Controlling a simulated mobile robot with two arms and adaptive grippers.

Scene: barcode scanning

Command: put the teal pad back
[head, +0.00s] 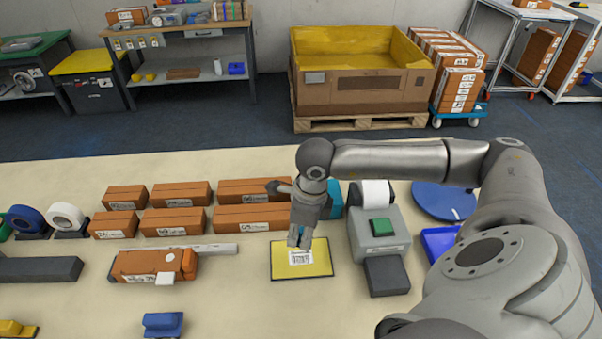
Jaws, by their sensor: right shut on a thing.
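A teal item (335,197) shows partly behind my right gripper, between the brown boxes and the grey label printer. I cannot tell if it is the teal pad, as the gripper covers part of it. My right gripper (299,240) points down above the yellow mat (318,266). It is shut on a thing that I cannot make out. A white barcode label (301,257) shows on the mat just below the fingertips. I cannot tell whether the fingers touch it. My left gripper is not in view.
The label printer (370,247) stands right of the mat, with a blue round plate (443,200) beyond. Brown boxes (254,218) line the table behind and left. A brown box (140,263) and a blue item (163,324) lie left. The table's front middle is clear.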

